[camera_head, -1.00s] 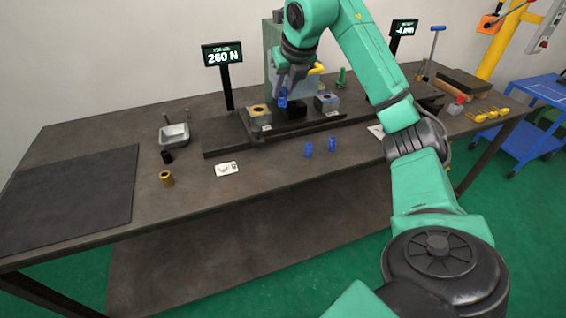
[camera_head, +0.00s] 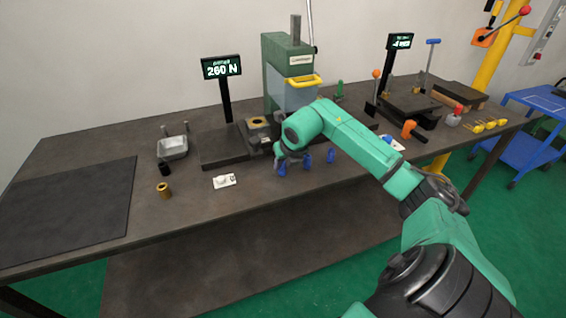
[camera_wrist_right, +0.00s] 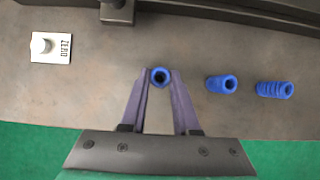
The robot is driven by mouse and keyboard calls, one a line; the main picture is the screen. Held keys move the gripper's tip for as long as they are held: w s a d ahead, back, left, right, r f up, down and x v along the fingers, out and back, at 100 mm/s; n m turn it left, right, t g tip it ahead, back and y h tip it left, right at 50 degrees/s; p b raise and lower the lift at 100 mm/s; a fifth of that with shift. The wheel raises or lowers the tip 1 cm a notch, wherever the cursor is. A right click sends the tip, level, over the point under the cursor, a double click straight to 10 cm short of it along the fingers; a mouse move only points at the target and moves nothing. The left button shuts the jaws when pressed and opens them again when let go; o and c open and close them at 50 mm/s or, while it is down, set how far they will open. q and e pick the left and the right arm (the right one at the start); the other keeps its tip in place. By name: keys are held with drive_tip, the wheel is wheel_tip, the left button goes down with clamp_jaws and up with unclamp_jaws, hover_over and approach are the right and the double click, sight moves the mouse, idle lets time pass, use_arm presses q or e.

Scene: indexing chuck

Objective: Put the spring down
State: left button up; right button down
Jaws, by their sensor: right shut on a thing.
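My right gripper (camera_head: 283,163) points down at the front of the bench, shut on a blue spring (camera_head: 281,171). In the right wrist view the held spring (camera_wrist_right: 160,77) sits upright between the fingertips (camera_wrist_right: 159,82), seen from above. It is low over the bench top or on it; I cannot tell whether it touches. Two more blue springs, one in the middle (camera_head: 308,160) and one to the right (camera_head: 331,156), stand in a row beside it. They also show in the wrist view, the middle one (camera_wrist_right: 221,84) and the right one (camera_wrist_right: 274,90). My left gripper is not in view.
Behind the gripper stands a green press (camera_head: 284,75) with a yellow handle and a 260 N display (camera_head: 221,67). A white ZERO button plate (camera_head: 225,181), a brass cylinder (camera_head: 165,190), a black cylinder (camera_head: 164,168) and a metal tray (camera_head: 173,147) lie to the left.

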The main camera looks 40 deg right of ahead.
drive_tip(key=c, duration=0.7)
unclamp_jaws()
drive_tip(key=shift+o, duration=0.2)
drive_tip(key=b+v, duration=0.2)
drive_tip(key=v, duration=1)
